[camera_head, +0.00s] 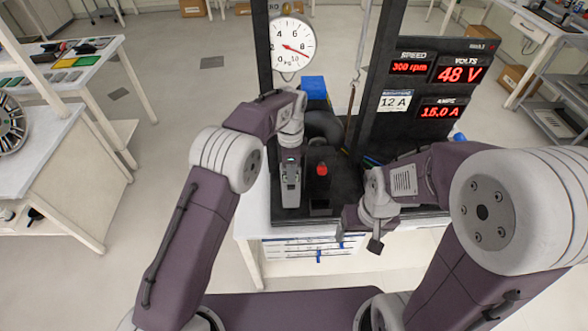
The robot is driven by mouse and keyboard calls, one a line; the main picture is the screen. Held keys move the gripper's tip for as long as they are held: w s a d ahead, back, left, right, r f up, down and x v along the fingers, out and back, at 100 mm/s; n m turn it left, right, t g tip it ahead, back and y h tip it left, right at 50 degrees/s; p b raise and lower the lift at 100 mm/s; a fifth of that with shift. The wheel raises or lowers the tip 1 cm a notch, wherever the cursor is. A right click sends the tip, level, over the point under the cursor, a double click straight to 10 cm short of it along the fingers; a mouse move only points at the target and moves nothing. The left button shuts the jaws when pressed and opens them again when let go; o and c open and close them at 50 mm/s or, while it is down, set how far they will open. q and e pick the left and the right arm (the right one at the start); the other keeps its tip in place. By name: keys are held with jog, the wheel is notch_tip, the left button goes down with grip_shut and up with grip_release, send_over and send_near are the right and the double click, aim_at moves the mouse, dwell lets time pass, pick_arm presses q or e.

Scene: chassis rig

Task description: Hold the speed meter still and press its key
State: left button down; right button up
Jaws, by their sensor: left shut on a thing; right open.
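The speed meter (290,182) looks like a grey handheld device with a small lit green display. It stands roughly upright at the left of the black rig's base. My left gripper (291,148) comes down over its upper end and is shut on it; the wrist hides part of the contact. The meter's key is too small to make out. My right gripper (361,233) is open and empty, at the front edge of the rig, to the right of the meter and apart from it.
A red push button (322,170) on a black box stands just right of the meter. A round dial (293,46) hangs above. A panel (438,84) reads 300 rpm, 48 V and 15.0 A. A blue block (313,87) sits behind. A hanging cord runs down the rig's middle.

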pick_arm(q)
jog(key=shift+w+a+f, duration=0.3)
jog(key=shift+a+f, duration=0.2)
jog(key=shift+f, duration=0.1)
jog(key=shift+w+a+f, duration=0.3)
jog(key=shift+a+f, duration=0.2)
jog(key=shift+f, duration=0.05)
pick_arm(e)
jog(key=shift+f, duration=0.2)
pick_arm(q)
jog(key=shift+s, duration=0.1)
dwell(0.4)
